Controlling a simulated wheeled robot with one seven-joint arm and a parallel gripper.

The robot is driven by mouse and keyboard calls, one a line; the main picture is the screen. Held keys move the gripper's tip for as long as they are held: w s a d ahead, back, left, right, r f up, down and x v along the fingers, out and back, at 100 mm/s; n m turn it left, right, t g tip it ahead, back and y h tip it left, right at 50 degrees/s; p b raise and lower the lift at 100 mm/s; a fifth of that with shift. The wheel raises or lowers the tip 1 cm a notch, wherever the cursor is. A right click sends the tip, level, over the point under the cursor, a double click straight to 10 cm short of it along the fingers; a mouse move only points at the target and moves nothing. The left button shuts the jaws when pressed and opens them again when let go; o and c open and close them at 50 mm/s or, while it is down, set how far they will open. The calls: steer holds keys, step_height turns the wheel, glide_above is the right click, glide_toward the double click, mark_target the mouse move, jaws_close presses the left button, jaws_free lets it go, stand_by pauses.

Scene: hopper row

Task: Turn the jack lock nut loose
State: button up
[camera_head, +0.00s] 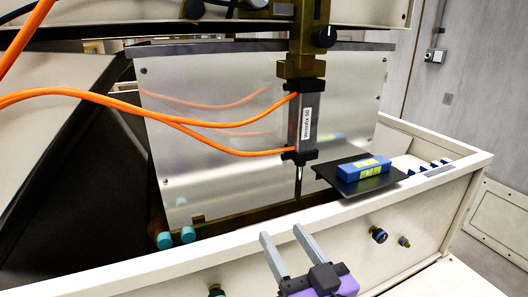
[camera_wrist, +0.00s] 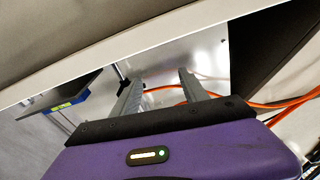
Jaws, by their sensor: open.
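My gripper (camera_head: 282,233) is open and empty in the head view, in front of the white frame's long front rail. Its two grey fingers are parallel and apart; they also show in the wrist view (camera_wrist: 161,78). No part is plainly recognisable as the jack lock nut. Candidates on the front panel are a dark knob with a blue ring (camera_head: 379,235), a small brass fitting (camera_head: 404,242) to its right, and another dark knob (camera_head: 217,290) at the lower edge. None lies between the fingers.
A vertical grey unit (camera_head: 309,122) with orange cables (camera_head: 200,123) hangs behind the rail, ending in a thin dark tip. A blue spirit level (camera_head: 363,168) lies on a dark plate (camera_head: 336,181) to its right. The white rail (camera_head: 240,223) stands close to my fingers.

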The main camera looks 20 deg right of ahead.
steer(key=w+r+t, duration=0.1)
steer(key=w+r, duration=0.2)
steer(key=r, duration=0.5)
steer(key=w+r+t, duration=0.1)
steer(key=w+r, duration=0.2)
steer(key=r, duration=0.5)
steer(key=t, duration=0.1)
glide_toward(263, 1)
steer(key=w, duration=0.1)
steer(key=p+x, duration=0.3)
steer(key=x, duration=0.5)
steer(key=shift+s+a+r+h, duration=0.15)
steer(key=shift+a+r+h, duration=0.15)
steer(key=shift+r+h, duration=0.1)
steer(key=shift+f, duration=0.1)
jaws_close()
